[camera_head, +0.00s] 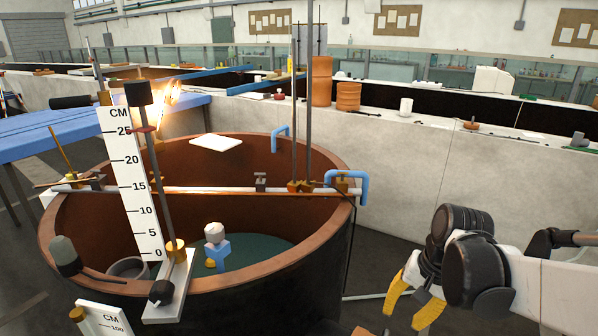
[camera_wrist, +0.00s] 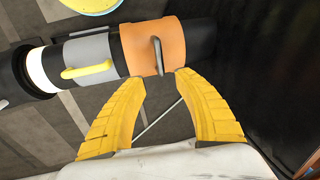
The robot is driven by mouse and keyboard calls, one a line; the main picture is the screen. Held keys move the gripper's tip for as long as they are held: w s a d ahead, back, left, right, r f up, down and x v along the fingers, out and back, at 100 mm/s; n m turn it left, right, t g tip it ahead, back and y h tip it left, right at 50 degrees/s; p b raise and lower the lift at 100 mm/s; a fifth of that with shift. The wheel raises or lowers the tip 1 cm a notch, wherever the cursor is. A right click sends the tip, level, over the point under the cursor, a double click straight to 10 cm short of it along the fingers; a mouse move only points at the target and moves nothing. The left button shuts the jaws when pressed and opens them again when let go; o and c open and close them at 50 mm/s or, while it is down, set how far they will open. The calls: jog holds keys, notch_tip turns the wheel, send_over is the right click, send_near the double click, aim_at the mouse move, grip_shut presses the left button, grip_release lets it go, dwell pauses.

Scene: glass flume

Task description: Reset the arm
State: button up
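My gripper (camera_head: 413,299) is at the right of the head view, outside the round tank and to the right of its wall. Its two yellow fingers point down and stand apart with nothing between them. In the wrist view my gripper (camera_wrist: 158,85) also shows open, with floor and a thin pale rod seen between the fingers. My arm reaches in from the right edge of the head view.
A round brown-rimmed tank (camera_head: 343,217) holds a white CM scale (camera_head: 131,185) and a small blue-and-white figure (camera_head: 216,247). A long pale flume wall (camera_head: 420,140) runs behind. A blue table (camera_head: 50,130) stands left. In the wrist view, an orange-banded cylinder (camera_wrist: 135,48) lies beyond the fingertips.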

jog(key=s+a+r+n+t+h, duration=0.1)
jog(key=s+a+r+n+t, duration=0.4)
jog(key=s+a+r+n, duration=0.1)
jog(key=shift+s+a+r+n+h, duration=0.3)
jog(key=shift+s+a, duration=0.1)
jog(key=shift+a, duration=0.1)
dwell(0.7)
